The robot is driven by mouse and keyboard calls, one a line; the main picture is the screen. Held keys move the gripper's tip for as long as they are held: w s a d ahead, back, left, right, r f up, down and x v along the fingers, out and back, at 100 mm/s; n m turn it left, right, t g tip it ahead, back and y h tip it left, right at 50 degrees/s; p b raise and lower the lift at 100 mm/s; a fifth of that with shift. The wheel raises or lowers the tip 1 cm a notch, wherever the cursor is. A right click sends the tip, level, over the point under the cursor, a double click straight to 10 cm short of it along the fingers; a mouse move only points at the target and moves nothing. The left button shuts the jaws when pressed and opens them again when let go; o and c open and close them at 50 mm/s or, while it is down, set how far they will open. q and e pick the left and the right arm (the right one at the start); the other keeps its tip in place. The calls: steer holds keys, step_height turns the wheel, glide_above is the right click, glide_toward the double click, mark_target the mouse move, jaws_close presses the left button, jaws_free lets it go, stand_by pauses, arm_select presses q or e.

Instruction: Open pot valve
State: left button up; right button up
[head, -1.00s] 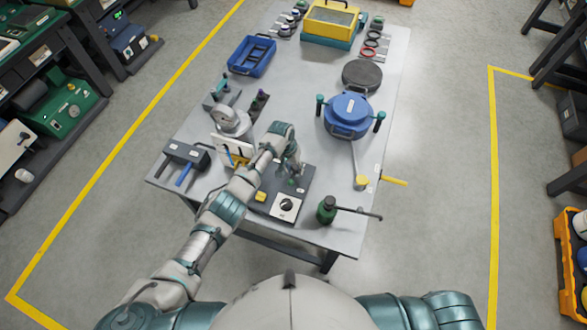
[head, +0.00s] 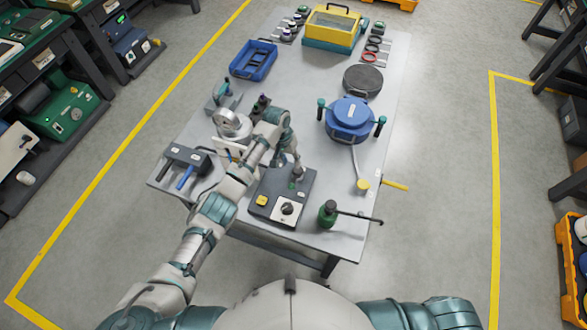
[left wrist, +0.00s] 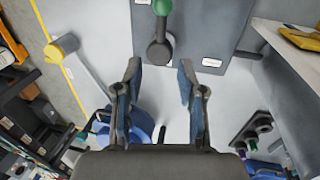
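The blue lidded pot (head: 350,115) with teal-capped side handles stands on the table's right half; part of it shows behind my fingers in the left wrist view (left wrist: 140,126). A pale hose runs from it to a yellow knob (head: 362,185), also in the left wrist view (left wrist: 62,48). A dark control box (head: 266,196) at the front carries a grey lever with a green end (left wrist: 160,48). My left gripper (left wrist: 161,76) is open and empty, with the lever just beyond its fingertips. I cannot tell which part is the pot valve. My right gripper is out of view.
A green bottle-like tool (head: 327,213) with a long bar stands at the front right edge. A round gauge (head: 232,124) and a dark block with a blue handle (head: 185,165) stand left. A blue tray (head: 253,60) and yellow case (head: 331,27) lie farther back.

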arm_select(q)
steer(key=shift+w+a+r, duration=0.1)
steer(key=shift+a+r, duration=0.1)
steer(key=shift+r, duration=0.7)
steer(key=shift+w+a+r, duration=0.1)
steer(key=shift+a+r, duration=0.05)
steer(key=shift+r, duration=0.7)
